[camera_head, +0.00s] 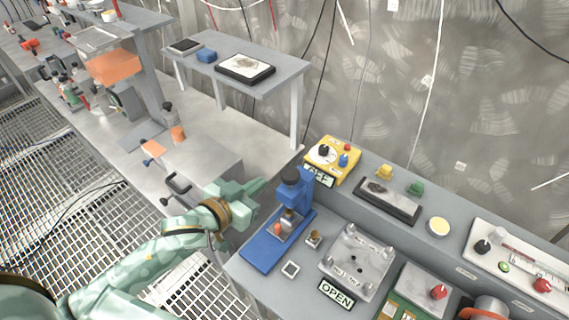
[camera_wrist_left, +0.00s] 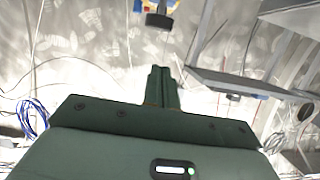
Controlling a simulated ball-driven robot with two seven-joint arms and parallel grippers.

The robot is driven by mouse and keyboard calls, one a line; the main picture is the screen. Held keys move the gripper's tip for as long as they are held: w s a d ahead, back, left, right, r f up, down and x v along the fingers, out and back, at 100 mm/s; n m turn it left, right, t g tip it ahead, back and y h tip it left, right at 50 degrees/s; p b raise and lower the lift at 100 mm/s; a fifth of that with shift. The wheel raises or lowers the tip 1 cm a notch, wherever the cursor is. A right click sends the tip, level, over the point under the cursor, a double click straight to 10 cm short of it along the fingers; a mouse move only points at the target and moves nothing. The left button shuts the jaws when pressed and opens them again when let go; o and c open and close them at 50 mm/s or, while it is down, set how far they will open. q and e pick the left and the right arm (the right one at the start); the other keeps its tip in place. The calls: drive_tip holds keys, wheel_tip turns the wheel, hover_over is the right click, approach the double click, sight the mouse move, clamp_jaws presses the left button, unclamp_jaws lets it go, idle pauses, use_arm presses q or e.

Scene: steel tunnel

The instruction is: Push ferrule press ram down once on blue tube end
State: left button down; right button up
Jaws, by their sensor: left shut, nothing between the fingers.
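The blue ferrule press (camera_head: 262,250) stands at the left end of the grey bench, with a black ram knob (camera_head: 290,175) on top. A small orange and metal part sits under the ram; I cannot make out a blue tube end there. My left gripper (camera_head: 260,186) is green, shut and empty. It is just left of the press head at about knob height, apart from it as far as I can tell. My right gripper is not in view.
Behind the press is a yellow control box (camera_head: 333,158). Right of it are a small brass piece (camera_head: 314,238), a metal fixture plate (camera_head: 352,262) and an OPEN sign (camera_head: 336,296). A grey side table (camera_head: 280,72) stands behind, near the wall.

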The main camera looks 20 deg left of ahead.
use_arm(q)
drive_tip(key=r, duration=0.2)
hover_over(284, 179)
wheel_tip(284, 179, down, 3)
drive_tip(key=shift+w+d+r+h+b, duration=0.1)
drive_tip(key=shift+w+r+h+b, duration=0.05)
drive_tip(key=shift+h+b, duration=0.2)
wheel_tip(284, 179, down, 3)
drive_tip(key=shift+r+b, duration=0.15)
drive_tip(key=shift+b, duration=0.2)
drive_tip(key=shift+f, duration=0.5)
